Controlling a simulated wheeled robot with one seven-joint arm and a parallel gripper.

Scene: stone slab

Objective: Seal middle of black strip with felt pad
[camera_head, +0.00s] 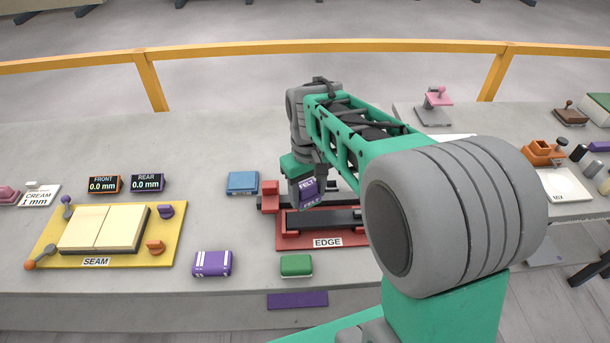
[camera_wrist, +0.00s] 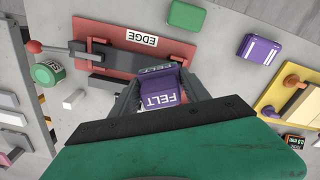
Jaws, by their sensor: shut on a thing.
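My gripper (camera_head: 308,185) is shut on the purple felt pad (camera_head: 309,192), a block labelled FELT. The wrist view also shows the pad (camera_wrist: 161,98) between the two fingers. The black strip (camera_head: 322,220) lies on the red EDGE fixture (camera_head: 290,241). In the wrist view the strip (camera_wrist: 113,84) runs along the fixture and the pad covers part of it. The pad is over or just behind the strip; I cannot tell whether they touch. My arm hides the right end of the fixture in the head view.
A purple striped block (camera_head: 212,263) and a green block (camera_head: 296,265) lie in front of the fixture. A blue block (camera_head: 242,183) is behind left. The yellow SEAM board (camera_head: 150,255) stands at left, with FRONT (camera_head: 104,184) and REAR (camera_head: 147,183) displays behind it.

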